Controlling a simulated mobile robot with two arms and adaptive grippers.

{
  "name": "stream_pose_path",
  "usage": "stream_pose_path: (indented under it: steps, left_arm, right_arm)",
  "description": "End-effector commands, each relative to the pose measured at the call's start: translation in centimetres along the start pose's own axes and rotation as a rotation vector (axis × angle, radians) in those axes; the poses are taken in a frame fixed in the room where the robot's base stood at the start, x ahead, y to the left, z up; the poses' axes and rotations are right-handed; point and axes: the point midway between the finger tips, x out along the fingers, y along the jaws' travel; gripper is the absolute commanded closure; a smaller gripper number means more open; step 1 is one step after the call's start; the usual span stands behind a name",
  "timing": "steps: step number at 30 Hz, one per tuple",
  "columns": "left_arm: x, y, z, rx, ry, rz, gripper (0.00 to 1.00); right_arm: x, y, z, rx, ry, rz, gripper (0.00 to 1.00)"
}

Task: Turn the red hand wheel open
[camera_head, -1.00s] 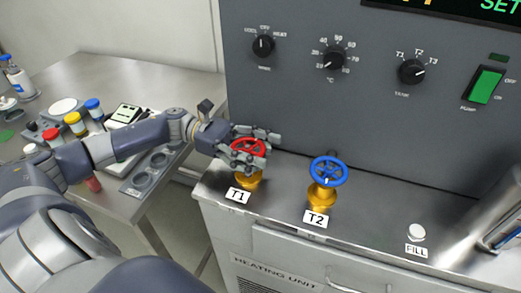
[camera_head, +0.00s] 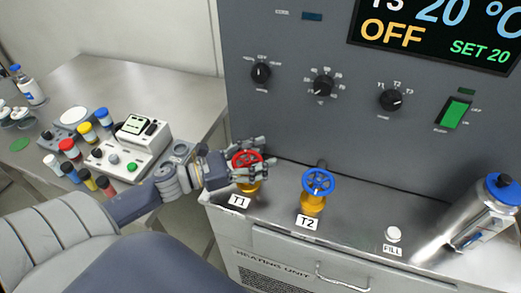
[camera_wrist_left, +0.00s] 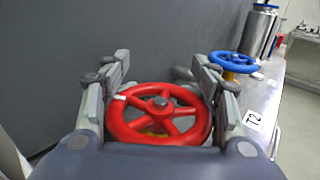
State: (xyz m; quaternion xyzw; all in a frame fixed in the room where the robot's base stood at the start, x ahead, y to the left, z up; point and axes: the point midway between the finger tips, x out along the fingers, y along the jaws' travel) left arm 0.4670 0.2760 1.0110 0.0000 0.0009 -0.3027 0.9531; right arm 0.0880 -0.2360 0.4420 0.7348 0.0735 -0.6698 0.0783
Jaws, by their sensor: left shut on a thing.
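The red hand wheel (camera_head: 246,158) sits on a brass valve labelled T1 at the left end of the heating unit's ledge. It also shows in the left wrist view (camera_wrist_left: 157,114), with a small white mark on its rim at the upper left. My left gripper (camera_head: 256,157) is shut on the red wheel, with one finger on either side of the rim. In the left wrist view the fingers (camera_wrist_left: 162,80) flank the wheel left and right. The brass body below the wheel is partly hidden by the gripper. My right gripper is in neither view.
A blue hand wheel (camera_head: 318,182) on valve T2 stands close to the right. The grey panel (camera_head: 300,120) rises right behind the valves. A bench with instruments (camera_head: 130,145) and bottles is at left.

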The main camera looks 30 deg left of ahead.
Motion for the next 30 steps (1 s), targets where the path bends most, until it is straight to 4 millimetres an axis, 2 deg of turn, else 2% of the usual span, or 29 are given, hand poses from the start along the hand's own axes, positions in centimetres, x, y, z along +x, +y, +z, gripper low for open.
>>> stream_pose_path:
  steps: [3,12,21,30]
  left_arm:
    - [0.0,0.3,0.4,-0.004,-0.007,0.117,0.69]
    - [-0.2,1.3,0.3,-0.005,-0.009,0.402,0.69]
    - [-0.7,2.1,0.2,-0.005,-0.009,0.675,0.69]
    - [-1.2,2.7,0.1,-0.002,-0.007,0.878,0.69]
  right_arm:
    - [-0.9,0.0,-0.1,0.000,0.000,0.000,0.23]
    - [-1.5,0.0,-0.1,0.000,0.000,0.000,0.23]
    - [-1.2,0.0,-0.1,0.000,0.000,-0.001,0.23]
    - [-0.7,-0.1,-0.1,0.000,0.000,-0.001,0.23]
